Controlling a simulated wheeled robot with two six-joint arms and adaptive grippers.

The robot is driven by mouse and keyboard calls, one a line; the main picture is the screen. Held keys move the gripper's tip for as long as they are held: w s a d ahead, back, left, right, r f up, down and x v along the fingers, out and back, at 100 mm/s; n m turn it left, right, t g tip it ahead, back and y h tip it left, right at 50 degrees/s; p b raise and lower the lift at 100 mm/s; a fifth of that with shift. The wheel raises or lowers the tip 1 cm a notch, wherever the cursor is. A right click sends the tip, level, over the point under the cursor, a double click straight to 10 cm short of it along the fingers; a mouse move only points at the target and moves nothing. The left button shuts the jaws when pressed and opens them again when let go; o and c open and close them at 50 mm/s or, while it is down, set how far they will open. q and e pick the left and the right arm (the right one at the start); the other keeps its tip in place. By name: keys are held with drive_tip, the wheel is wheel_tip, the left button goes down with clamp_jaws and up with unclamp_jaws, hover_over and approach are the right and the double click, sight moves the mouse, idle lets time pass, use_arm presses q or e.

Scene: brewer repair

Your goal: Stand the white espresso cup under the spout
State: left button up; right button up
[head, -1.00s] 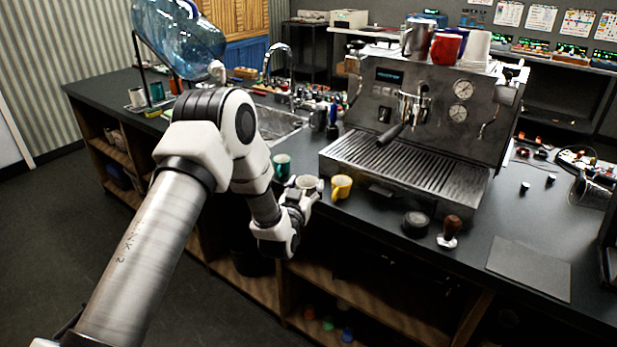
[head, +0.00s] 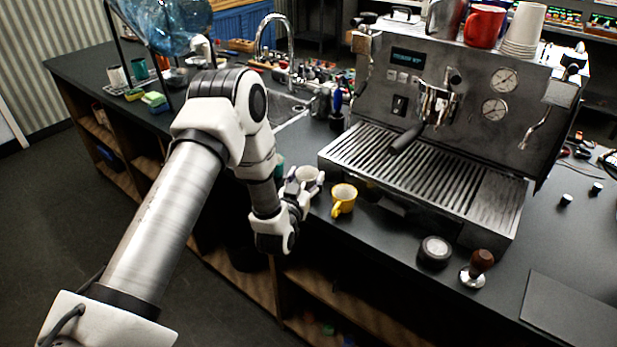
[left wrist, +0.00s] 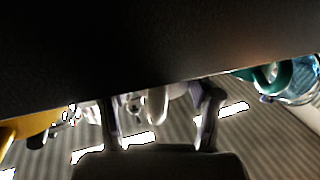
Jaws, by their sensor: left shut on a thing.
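The white espresso cup (head: 308,173) is between the fingers of my left gripper (head: 306,184), at the counter's front edge, left of the yellow cup. The gripper is shut on it. In the left wrist view, the two dark fingers (left wrist: 158,118) stand either side of a pale, blurred shape, probably the cup. I cannot tell whether the cup touches the counter. The steel espresso machine (head: 440,110) stands to the right, with its spout and dark-handled portafilter (head: 436,104) above the slatted drip tray (head: 420,185). My right gripper is not in view.
A yellow cup (head: 343,198) stands close right of my left gripper. A teal cup (head: 279,163) is mostly hidden behind my arm. A dark round puck (head: 435,250) and a wooden-handled tamper (head: 478,268) stand before the machine. The drip tray is clear.

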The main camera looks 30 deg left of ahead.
use_arm(q)
drive_tip(key=o, duration=1)
drive_tip(key=shift+o, duration=0.9)
drive_tip(key=shift+s+r, duration=0.2)
drive_tip(key=shift+s, duration=0.2)
drive_tip(key=shift+w+f, duration=0.1)
drive_tip(key=shift+w, duration=0.05)
drive_tip(key=shift+f, duration=0.1)
drive_tip(key=b+v, duration=0.3)
drive_tip(key=v, duration=0.9)
drive_tip(key=s+d+f+m+g+h, duration=0.15)
drive_tip(key=s+d+f+g, duration=0.3)
drive_tip(key=f, duration=0.55)
drive_tip(key=s+d+f+m+g+h, duration=0.1)
drive_tip(key=s+d+f+g+h, duration=0.2)
drive_tip(key=s+f+g, duration=0.45)
drive_tip(key=s+d+f+g, duration=0.3)
drive_tip(key=s+f+g, duration=0.2)
drive_tip(key=s, duration=0.9)
wheel_tip(320, 180, down, 3)
drive_tip(key=shift+f+h, duration=0.15)
drive_tip(key=shift+h, duration=0.2)
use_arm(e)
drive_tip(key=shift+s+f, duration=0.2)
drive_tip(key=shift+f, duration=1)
